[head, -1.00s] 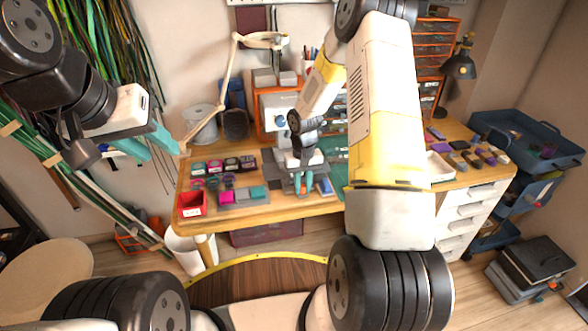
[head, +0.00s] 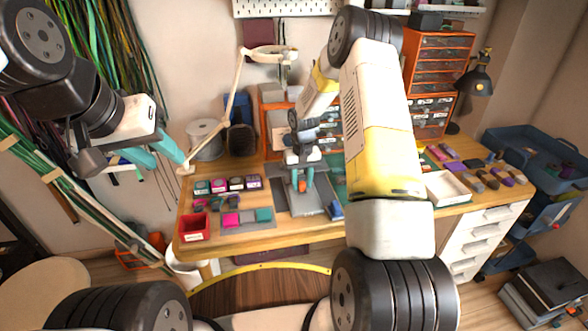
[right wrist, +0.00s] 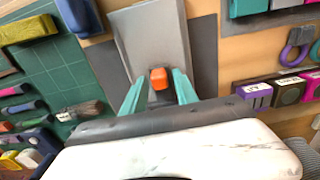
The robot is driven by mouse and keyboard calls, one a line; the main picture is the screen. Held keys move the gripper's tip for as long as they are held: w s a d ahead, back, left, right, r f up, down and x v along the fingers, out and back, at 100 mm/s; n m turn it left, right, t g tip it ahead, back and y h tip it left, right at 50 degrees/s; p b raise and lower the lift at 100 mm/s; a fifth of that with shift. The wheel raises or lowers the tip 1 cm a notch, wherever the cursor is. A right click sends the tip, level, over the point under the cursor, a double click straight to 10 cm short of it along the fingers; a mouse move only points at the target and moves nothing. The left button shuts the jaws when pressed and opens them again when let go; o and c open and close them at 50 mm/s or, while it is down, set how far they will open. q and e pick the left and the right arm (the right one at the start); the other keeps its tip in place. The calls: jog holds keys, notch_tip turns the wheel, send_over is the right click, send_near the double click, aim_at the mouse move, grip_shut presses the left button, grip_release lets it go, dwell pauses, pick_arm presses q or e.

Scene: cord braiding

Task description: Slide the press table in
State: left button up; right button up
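The press table (head: 311,202) is a flat grey plate at the foot of the press on the workbench. An orange knob (right wrist: 159,78) sits at its near end; the plate also shows in the right wrist view (right wrist: 150,38). My right gripper (head: 302,184) is over the plate. In the right wrist view its teal fingers (right wrist: 159,88) are apart, one on each side of the orange knob, with gaps visible between them and it. My left gripper (head: 170,163) is open and empty, in the air left of the bench. The press is partly hidden behind my right arm.
A red bin (head: 194,227) and small labelled boxes (head: 235,184) stand left of the plate. A green cutting mat (right wrist: 62,72) with tools lies beside it. A white tray (head: 447,187) is at the right. A lamp arm (head: 237,82) rises behind.

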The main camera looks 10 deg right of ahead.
dwell(0.3)
notch_tip(320, 180, up, 8)
jog(key=shift+f, duration=0.15)
dwell(1.2)
